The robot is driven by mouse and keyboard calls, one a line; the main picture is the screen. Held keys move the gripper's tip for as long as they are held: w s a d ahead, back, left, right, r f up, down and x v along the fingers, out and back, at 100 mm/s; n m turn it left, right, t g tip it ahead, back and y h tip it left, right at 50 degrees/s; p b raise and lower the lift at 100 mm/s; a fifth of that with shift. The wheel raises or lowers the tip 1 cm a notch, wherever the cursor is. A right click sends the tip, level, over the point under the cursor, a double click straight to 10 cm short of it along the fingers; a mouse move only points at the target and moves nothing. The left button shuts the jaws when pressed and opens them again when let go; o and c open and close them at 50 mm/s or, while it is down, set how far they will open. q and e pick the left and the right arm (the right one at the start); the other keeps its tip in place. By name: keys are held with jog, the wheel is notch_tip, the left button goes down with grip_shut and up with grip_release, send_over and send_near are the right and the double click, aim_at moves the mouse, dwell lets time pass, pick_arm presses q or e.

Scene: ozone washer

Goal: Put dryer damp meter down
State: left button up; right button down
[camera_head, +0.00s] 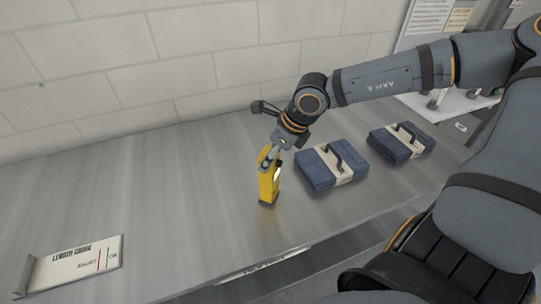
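The damp meter (267,187) is a small yellow upright device with a dark lower end and a light patch on one side. It is at the middle of the metal table (150,200). My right gripper (270,157) comes in from the right and is above it, with its fingers closed around the meter's top. The meter's lower end is at or very near the table surface; I cannot tell whether it touches. My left gripper is not in view.
Two blue cases with pale bands and dark handles, a nearer one (318,178) and a farther one (387,150), lie right of the meter. A white length gauge board (75,266) is at front left. A brick wall (110,60) stands behind.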

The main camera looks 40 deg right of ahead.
jog(key=shift+f+b, duration=0.45)
jog(key=shift+c, duration=2.3)
grip_release()
jog(key=shift+r, duration=0.15)
